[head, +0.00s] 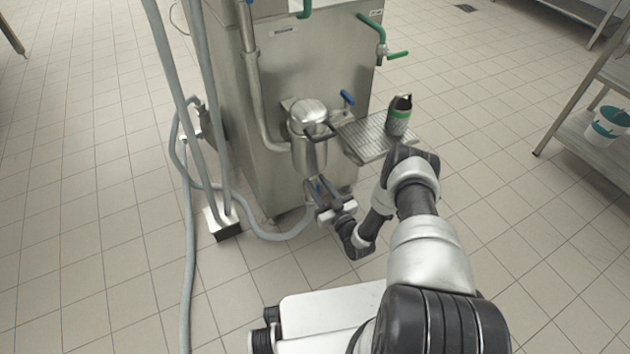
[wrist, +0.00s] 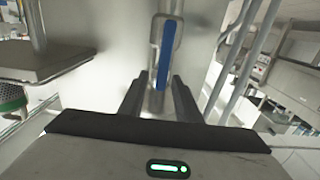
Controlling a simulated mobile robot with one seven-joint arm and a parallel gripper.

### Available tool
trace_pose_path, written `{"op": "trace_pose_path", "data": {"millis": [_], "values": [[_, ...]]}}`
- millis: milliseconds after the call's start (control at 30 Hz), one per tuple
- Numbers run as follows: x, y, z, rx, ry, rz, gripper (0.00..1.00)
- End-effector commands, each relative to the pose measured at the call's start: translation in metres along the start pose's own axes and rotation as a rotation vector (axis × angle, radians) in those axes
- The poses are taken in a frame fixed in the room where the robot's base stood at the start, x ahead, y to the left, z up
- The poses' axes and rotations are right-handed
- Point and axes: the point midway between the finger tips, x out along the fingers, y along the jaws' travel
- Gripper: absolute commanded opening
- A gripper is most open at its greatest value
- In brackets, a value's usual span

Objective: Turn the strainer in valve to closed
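The steel strainer (head: 308,150) hangs at the front left of the steel machine. Below it, close to my gripper (head: 330,208), a small piece of blue handle shows; the rest of that valve is hidden in the head view. In the wrist view a valve with a long blue lever (wrist: 166,52) stands straight ahead, the lever nearly upright in the picture. My gripper (wrist: 158,88) is open. Its two dark fingers are apart, one on each side of the valve's lower end in the picture. I cannot tell whether either finger touches it.
A drip tray (head: 374,150) with a dark can (head: 399,116) sticks out right of the strainer, close to my arm. Another blue handle (head: 347,97) is above it. Grey hoses (head: 187,230) run down and across the floor at left. Open tiled floor (head: 500,180) lies right.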

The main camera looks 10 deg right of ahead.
Motion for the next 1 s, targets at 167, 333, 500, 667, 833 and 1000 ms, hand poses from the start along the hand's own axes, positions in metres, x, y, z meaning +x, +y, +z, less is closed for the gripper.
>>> {"op": "trace_pose_path", "data": {"millis": [167, 333, 500, 667, 833, 1000], "values": [[-0.0002, 0.0000, 0.0000, 0.000, 0.000, 0.000, 0.30], [-0.0001, -0.0001, 0.0000, 0.000, 0.000, 0.000, 0.12], [0.0000, -0.0001, 0.0000, 0.000, 0.000, 0.000, 0.00], [0.0001, -0.0001, -0.0001, -0.001, 0.000, 0.000, 0.00], [0.0024, -0.0021, -0.0006, -0.024, 0.000, -0.001, 0.00], [0.0088, -0.0076, -0.0011, -0.095, 0.000, -0.003, 0.00]]}}
